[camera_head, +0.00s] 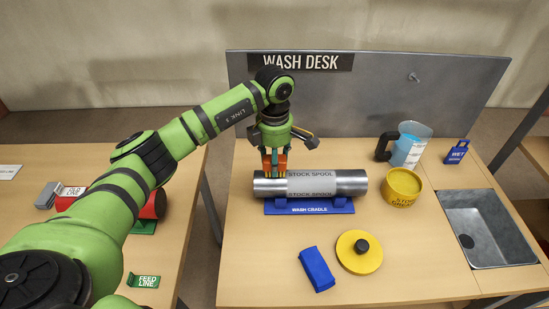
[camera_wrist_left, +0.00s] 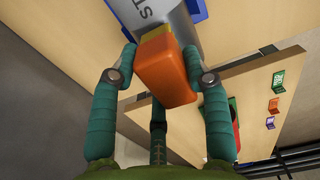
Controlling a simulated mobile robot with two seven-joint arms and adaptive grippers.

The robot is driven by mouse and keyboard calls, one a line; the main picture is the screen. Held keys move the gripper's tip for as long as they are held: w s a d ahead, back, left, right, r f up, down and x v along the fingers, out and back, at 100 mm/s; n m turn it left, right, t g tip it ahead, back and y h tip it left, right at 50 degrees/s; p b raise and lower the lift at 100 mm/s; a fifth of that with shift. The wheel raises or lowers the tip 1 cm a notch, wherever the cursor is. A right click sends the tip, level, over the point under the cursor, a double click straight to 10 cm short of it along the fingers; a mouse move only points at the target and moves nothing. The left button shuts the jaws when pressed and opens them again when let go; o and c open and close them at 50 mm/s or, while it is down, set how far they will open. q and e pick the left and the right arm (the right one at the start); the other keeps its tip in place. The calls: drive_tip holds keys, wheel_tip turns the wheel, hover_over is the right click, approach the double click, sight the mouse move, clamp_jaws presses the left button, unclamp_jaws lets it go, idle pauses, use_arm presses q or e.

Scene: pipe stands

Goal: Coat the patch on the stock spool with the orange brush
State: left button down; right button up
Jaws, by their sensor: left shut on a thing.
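The stock spool (camera_head: 351,184) is a shiny metal cylinder lying sideways in the blue wash cradle (camera_head: 343,208). A duller grey band with "STOCK SPOOL" lettering (camera_head: 310,174) runs around its middle; I cannot make out a separate patch. My left gripper (camera_head: 274,158) comes down over the spool's left end and is shut on the orange brush (camera_wrist_left: 168,72). The brush's yellow tip (camera_wrist_left: 155,33) overlaps the spool (camera_wrist_left: 145,14) in the wrist view. I cannot tell whether they touch. My right gripper is not in view.
A yellow pot (camera_head: 403,187), a clear jug of blue liquid (camera_head: 410,150) and a blue "WET" sign (camera_head: 456,151) stand right of the spool. A yellow lid (camera_head: 360,263) and blue cloth (camera_head: 316,269) lie in front. A sink (camera_head: 489,229) is at right.

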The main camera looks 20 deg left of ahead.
use_arm(q)
drive_tip(key=shift+f, duration=0.4)
